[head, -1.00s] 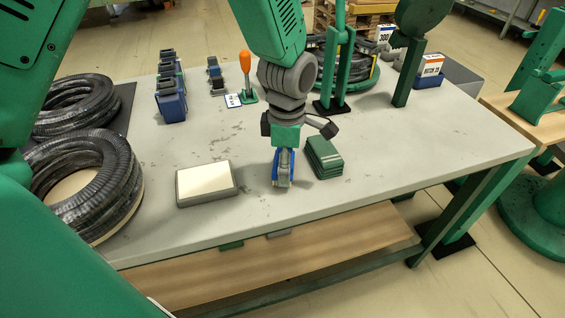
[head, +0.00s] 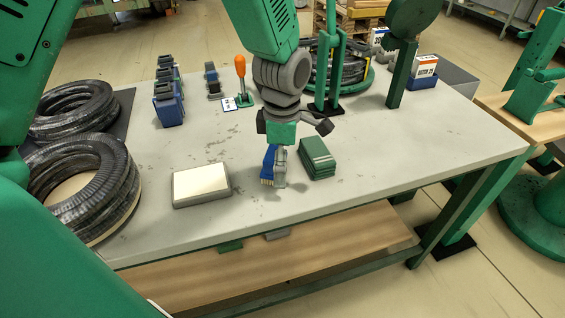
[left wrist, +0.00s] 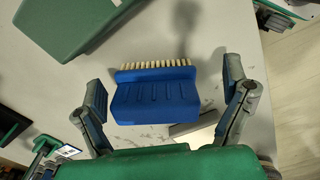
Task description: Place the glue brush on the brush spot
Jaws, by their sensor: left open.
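The blue glue brush (left wrist: 155,103) has a broad ribbed handle and a row of pale bristles. In the left wrist view it lies between the two spread fingers, with visible gaps on both sides. In the head view the brush (head: 268,162) is upright below my wrist, its bristles down at or near the table top. My left gripper (left wrist: 165,100) is open around it; in the head view the gripper (head: 276,165) partly hides the brush. My right gripper is not in view. I cannot make out a marked brush spot.
A stack of green boxes (head: 317,158) stands close to the right of the gripper. A grey block with a cream top (head: 201,185) is to the left. Hose coils (head: 75,180) lie at far left. An orange-handled clamp (head: 241,75) stands behind. The table's front right is clear.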

